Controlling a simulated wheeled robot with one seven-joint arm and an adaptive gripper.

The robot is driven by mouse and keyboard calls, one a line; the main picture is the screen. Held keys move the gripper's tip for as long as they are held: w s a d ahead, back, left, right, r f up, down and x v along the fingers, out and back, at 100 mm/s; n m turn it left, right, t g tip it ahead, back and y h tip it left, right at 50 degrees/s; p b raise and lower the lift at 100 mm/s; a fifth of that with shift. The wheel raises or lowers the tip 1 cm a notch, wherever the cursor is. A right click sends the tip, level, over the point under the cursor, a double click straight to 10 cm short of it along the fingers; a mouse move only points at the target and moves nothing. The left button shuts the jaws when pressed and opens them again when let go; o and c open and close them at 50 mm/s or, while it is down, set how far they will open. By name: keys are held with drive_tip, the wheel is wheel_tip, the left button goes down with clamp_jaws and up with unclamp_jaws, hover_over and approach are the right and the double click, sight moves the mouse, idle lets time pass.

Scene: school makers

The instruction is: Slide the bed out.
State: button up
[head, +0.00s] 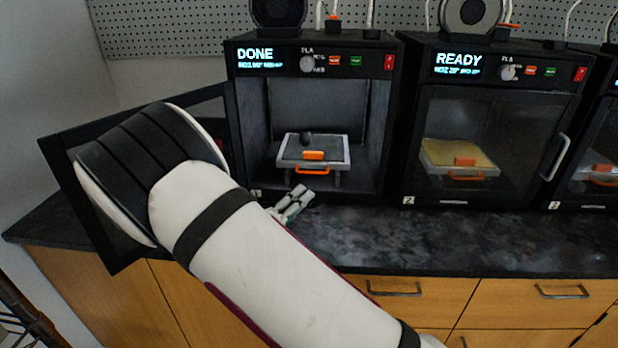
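The bed (337,146) is a grey plate with a pale rim inside the left printer (234,130), whose display reads DONE. The printer's door (60,190) stands open to the left. My gripper (300,196) is just in front of the printer opening, below and left of the handle, and looks apart from it. My arm hides most of the gripper, so I cannot tell whether its fingers are open.
A second printer (421,110) reading READY stands to the right with its door shut and a yellow bed inside. Part of a third printer (606,110) shows at the right edge. The dark countertop (450,240) in front is clear. Wooden drawers (420,295) are below.

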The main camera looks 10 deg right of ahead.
drive_tip(key=w+a+f+n+t, duration=0.1)
drive_tip(key=n, duration=0.1)
drive_tip(key=w+a+f+n+t+y, duration=0.1)
drive_tip(key=a+f+n, duration=0.1)
drive_tip(key=shift+w+a+f+t+y, duration=0.1)
drive_tip(key=shift+w+a+t+y, duration=0.1)
drive_tip(key=shift+t+y, duration=0.15)
drive_tip(key=b+x, duration=0.1)
drive_tip(key=x, duration=1.2)
drive_tip(key=shift+w+d, duration=0.2)
drive_tip(key=shift+d, duration=0.05)
clamp_jaws()
